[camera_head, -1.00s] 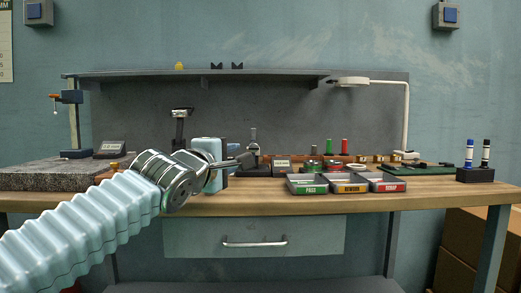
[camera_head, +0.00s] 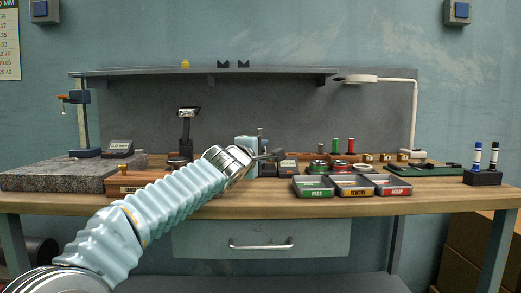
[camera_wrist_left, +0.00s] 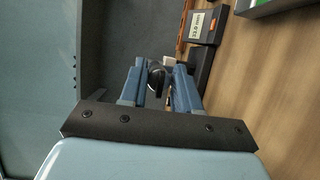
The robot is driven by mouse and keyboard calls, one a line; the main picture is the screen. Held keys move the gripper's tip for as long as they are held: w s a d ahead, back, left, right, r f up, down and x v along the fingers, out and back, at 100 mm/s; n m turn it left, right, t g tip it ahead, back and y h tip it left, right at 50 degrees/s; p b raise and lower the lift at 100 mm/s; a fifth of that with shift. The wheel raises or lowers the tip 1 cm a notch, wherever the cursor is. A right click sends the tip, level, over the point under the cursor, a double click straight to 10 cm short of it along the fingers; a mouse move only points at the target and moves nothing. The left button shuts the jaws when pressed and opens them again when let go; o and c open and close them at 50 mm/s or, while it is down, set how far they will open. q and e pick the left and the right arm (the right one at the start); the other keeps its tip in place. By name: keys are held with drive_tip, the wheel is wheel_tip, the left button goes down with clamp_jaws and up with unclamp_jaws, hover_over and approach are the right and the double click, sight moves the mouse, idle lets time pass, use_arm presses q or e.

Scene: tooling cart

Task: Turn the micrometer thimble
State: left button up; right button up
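My left gripper (camera_head: 272,156) reaches over the bench to the micrometer area, beside the reading block. In the left wrist view, its two blue-grey fingers (camera_wrist_left: 158,82) stand apart. A dark, rounded piece, which looks like the micrometer thimble (camera_wrist_left: 156,76), sits in the gap between them. I cannot tell whether either finger touches it. In the head view the gripper hides most of the micrometer, and the thimble cannot be made out. The small reading block (camera_head: 287,166) stands just right of the fingers; it also shows in the left wrist view (camera_wrist_left: 201,26). My right gripper is not in view.
The sorting trays (camera_head: 312,187) stand right of the gripper, near the front edge. A granite plate (camera_head: 55,177) and a wooden box (camera_head: 124,189) lie left. A gauge on a stand (camera_head: 187,130) rises behind my arm. A lamp (camera_head: 412,110) stands back right.

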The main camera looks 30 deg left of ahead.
use_arm(q)
drive_tip(key=shift+c, duration=0.3)
clamp_jaws()
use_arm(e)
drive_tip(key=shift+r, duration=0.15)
